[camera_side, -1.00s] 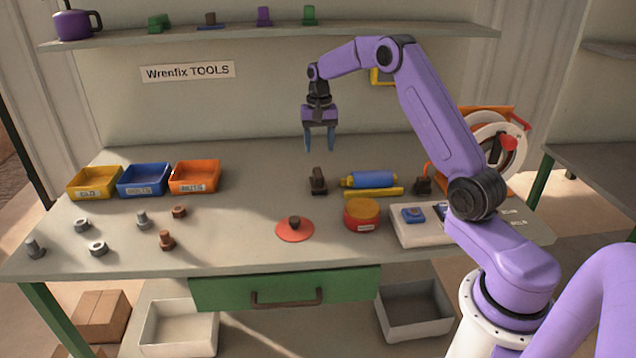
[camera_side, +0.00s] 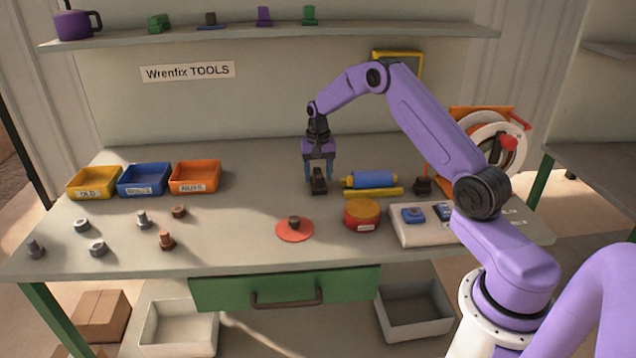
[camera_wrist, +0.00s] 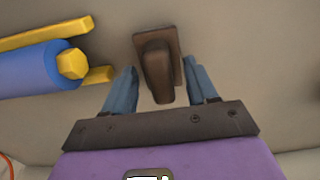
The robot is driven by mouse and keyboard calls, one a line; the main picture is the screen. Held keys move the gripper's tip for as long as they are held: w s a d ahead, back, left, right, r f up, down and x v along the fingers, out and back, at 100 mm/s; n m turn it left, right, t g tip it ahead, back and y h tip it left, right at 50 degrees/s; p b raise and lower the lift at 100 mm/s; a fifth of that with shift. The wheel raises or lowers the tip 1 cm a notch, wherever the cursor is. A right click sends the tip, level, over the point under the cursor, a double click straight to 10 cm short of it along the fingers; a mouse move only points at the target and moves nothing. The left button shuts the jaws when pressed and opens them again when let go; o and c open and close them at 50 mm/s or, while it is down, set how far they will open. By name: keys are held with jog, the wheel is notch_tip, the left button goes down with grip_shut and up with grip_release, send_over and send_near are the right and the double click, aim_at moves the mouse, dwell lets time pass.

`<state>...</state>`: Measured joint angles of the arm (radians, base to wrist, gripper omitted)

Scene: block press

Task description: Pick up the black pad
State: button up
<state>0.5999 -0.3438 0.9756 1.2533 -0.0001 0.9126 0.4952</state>
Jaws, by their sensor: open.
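A dark brown-black piece with a flat base and a raised grip (camera_side: 319,184) stands on the bench; it looks like the black pad. In the wrist view the same dark pad (camera_wrist: 157,65) lies between my two blue fingers. My gripper (camera_side: 319,172) is open and points down over it, one finger on each side. In the wrist view my gripper (camera_wrist: 162,80) shows gaps beside the grip, so I see no clear contact. The fingers partly hide the pad in the side view.
Just right of the pad lie a blue roller (camera_side: 375,180) and a yellow bar (camera_side: 374,193). Another dark piece (camera_side: 423,186) stands further right. A red-and-yellow round tin (camera_side: 362,215) and a red disc (camera_side: 294,230) are nearer the front.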

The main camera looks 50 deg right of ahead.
jog(key=c, duration=1.1)
grip_shut()
jog(key=shift+r, duration=0.1)
jog(key=shift+r, duration=0.6)
jog(key=s+a+r, duration=0.2)
jog(key=s+r, duration=0.4)
jog(key=s+a+r, duration=0.2)
jog(key=s+r, duration=0.3)
jog(key=s, duration=0.2)
jog(key=shift+s+a+r, duration=0.15)
jog(key=shift+a+r, duration=0.1)
jog(key=shift+r, duration=0.1)
